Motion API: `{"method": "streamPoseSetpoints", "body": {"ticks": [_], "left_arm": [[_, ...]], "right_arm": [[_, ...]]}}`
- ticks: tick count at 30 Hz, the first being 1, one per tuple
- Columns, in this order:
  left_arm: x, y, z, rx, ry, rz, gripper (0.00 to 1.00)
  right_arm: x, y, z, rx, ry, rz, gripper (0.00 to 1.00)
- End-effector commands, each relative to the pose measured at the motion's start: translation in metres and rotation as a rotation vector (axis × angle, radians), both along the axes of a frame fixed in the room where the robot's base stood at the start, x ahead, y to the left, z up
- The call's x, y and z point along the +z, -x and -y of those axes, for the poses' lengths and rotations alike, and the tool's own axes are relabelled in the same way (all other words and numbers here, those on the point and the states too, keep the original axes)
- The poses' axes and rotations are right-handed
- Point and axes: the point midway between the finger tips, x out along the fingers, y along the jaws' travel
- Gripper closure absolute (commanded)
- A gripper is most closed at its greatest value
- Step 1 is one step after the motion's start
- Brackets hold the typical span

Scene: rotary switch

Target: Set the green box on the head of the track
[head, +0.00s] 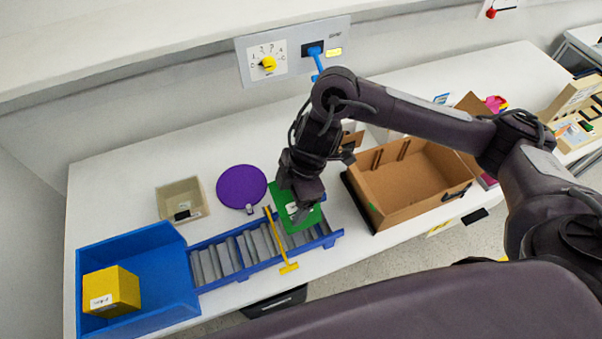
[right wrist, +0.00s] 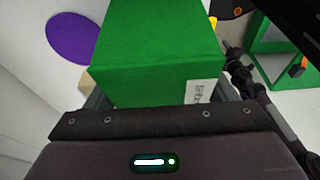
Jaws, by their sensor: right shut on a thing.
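The green box (head: 309,218) is at the right end of the track, partly hidden under my right gripper (head: 298,198). The gripper is shut on it. In the right wrist view the green box (right wrist: 155,55) fills the middle, with a white label on its side. The track (head: 240,251) is a blue frame with grey rollers. It runs from the blue tray up to the right, and the box overlaps its right end. I cannot tell whether the box touches the rollers. My left gripper is not in view.
A yellow T-shaped bar (head: 281,246) crosses the track just left of the box. A blue tray (head: 160,262) with a yellow box (head: 112,290) adjoins the track's left end. A purple disc (head: 241,186), beige bin (head: 181,199) and open cardboard box (head: 412,185) stand nearby.

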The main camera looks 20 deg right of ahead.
Motion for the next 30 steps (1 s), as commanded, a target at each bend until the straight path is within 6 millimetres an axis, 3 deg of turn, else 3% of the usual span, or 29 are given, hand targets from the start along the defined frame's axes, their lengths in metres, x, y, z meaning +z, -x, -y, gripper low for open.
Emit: {"method": "streamPoseSetpoints", "body": {"ticks": [8,21,30], "left_arm": [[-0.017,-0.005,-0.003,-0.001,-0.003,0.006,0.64],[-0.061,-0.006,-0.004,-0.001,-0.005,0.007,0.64],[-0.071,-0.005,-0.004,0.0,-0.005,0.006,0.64]], "right_arm": [[-0.016,0.0,0.001,0.0,0.0,0.001,0.52],[-0.057,-0.001,0.005,0.001,0.0,0.001,0.52],[-0.079,-0.001,0.008,0.0,0.0,0.001,0.52]]}}
